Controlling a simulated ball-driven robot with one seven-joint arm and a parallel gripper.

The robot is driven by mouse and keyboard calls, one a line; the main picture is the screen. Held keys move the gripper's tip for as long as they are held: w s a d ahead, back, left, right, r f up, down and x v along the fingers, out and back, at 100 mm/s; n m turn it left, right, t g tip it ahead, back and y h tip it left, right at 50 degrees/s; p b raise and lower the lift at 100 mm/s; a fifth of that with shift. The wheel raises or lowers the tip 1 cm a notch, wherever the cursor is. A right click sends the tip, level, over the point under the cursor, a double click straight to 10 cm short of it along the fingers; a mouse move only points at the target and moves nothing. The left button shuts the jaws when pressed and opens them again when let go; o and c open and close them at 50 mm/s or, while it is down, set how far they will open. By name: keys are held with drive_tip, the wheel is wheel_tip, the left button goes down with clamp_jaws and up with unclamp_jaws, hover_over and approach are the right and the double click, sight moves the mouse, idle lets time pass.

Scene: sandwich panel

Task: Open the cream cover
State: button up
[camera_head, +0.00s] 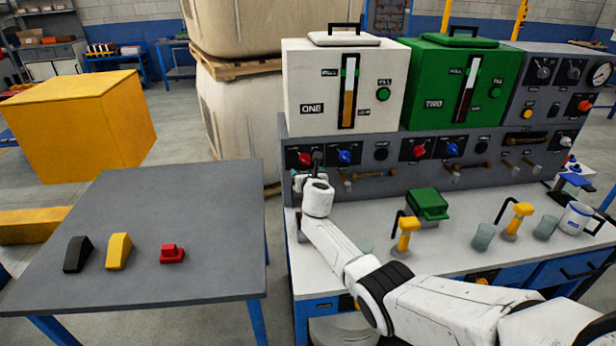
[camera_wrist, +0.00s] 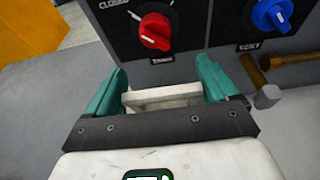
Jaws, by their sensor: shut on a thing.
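A cream cover (camera_wrist: 162,96), a small pale slab, sits between the two teal fingers of my gripper (camera_wrist: 163,72) in the wrist view. The fingers are shut on its two ends. In the head view my gripper (camera_head: 308,178) is at the lower left of the grey control panel, just below a red knob (camera_head: 304,159). There the cover is too small and too hidden by my gripper to make out clearly. The wrist view shows the red knob (camera_wrist: 155,31) just beyond the cover. I cannot tell how far the cover is tilted.
A blue knob (camera_wrist: 272,14) and a brown-handled lever (camera_wrist: 285,60) are to the right. A cream tank (camera_head: 300,90) and a green tank (camera_head: 425,85) stand above the panel. A green box (camera_head: 427,203) is on the bench. The grey table (camera_head: 190,215) at left holds small blocks.

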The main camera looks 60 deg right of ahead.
drive_tip(key=shift+s+f, duration=0.1)
drive_tip(key=shift+f, duration=0.35)
drive_tip(key=o, duration=1.3)
drive_tip(key=shift+r, duration=0.15)
drive_tip(key=shift+a+r+p, duration=0.1)
drive_tip(key=shift+r+p, duration=0.1)
drive_tip(key=shift+p, duration=0.1)
drive_tip(key=p+v, duration=0.6)
drive_tip(key=v, duration=0.4)
drive_tip(key=shift+s+a+f, duration=0.1)
drive_tip(key=shift+s+a, duration=0.05)
drive_tip(key=shift+a, duration=0.1)
